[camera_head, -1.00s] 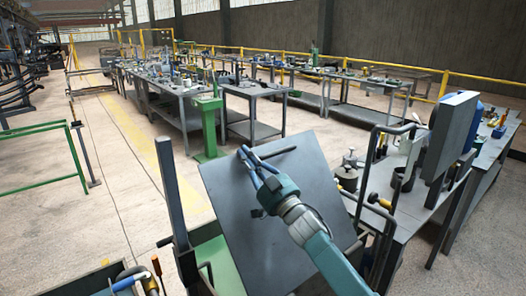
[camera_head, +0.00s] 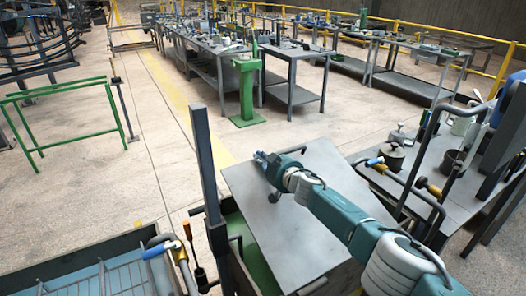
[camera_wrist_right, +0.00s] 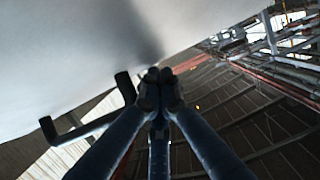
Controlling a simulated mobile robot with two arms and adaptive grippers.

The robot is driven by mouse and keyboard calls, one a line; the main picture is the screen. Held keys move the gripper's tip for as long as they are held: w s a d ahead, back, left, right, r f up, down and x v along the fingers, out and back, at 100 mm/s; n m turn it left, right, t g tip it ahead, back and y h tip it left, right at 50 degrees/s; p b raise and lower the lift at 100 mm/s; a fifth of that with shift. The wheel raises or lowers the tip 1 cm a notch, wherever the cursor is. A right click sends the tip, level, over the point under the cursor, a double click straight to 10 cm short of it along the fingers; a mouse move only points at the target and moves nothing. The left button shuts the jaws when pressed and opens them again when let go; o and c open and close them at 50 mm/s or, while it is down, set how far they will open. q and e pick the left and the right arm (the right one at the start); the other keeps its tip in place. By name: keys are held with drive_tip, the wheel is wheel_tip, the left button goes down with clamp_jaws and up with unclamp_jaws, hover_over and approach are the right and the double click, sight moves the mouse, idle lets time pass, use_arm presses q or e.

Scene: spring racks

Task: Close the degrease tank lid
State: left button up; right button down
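The degrease tank lid (camera_head: 285,235) is a grey flat panel, tilted, above a green tank body (camera_head: 232,222) in the lower middle of the head view. My right gripper (camera_head: 261,157) lies over the far left part of the lid. In the right wrist view its fingertips (camera_wrist_right: 160,84) meet close to the pale lid surface (camera_wrist_right: 80,45), beside the dark bent handle (camera_wrist_right: 82,128). The fingers look shut with nothing visible between them. My left gripper is not in view.
A dark upright post (camera_head: 208,160) stands left of the lid. An open tank with a wire basket (camera_head: 95,284) is at lower left. A cluttered bench (camera_head: 470,190) is close on the right. Open floor (camera_head: 100,195) lies to the left and beyond.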

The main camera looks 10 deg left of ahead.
drive_tip(key=shift+w+a+f, duration=0.15)
drive_tip(key=shift+f, duration=0.4)
drive_tip(key=shift+w+a+f, duration=0.15)
drive_tip(key=shift+f, duration=0.35)
